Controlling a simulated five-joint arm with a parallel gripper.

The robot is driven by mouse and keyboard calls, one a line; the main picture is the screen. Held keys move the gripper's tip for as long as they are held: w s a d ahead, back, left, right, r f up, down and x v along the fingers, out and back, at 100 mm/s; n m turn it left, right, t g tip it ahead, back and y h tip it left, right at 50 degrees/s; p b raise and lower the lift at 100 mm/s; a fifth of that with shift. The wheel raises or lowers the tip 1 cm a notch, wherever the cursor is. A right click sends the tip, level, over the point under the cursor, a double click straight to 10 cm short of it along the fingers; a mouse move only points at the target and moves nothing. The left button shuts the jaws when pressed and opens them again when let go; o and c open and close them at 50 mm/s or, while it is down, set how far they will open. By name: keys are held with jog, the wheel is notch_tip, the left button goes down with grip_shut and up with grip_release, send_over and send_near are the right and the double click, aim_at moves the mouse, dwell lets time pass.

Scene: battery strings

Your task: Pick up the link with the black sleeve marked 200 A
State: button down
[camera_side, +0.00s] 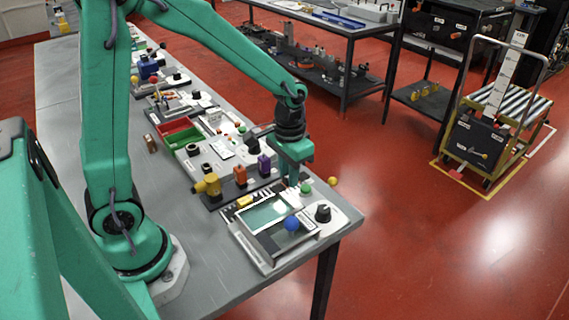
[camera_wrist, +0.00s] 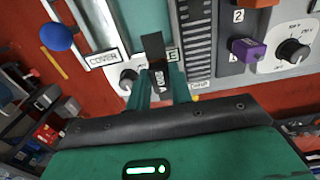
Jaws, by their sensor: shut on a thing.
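My gripper (camera_side: 293,180) is low over the near end of the bench in the side view, beside the panel with the glass cover (camera_side: 264,214). In the wrist view my gripper (camera_wrist: 160,85) is shut on a dark link with a black sleeve (camera_wrist: 158,76). Its white marking is turned in the picture and reads 200 A. The sleeve sits between the two green fingers. In the side view the link is too small and too covered to make out. I cannot tell whether its lower end touches the panel.
A blue ball knob (camera_side: 291,223) and a black dial (camera_side: 322,213) stand on the same panel. Purple (camera_side: 264,165) and orange (camera_side: 240,174) blocks and a yellow part (camera_side: 208,185) stand just behind. Red floor lies beyond the bench edge.

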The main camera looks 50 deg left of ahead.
jog(key=shift+s+d+r, duration=0.25)
jog(key=shift+d+r, duration=0.15)
jog(key=shift+d, duration=0.2)
jog(key=shift+s+d+r, duration=0.3)
jog(key=shift+d+r, duration=0.15)
jog(key=shift+d, duration=0.2)
jog(key=shift+s+d+r, duration=0.25)
jog(key=shift+d+r, duration=0.15)
jog(key=shift+d, duration=0.2)
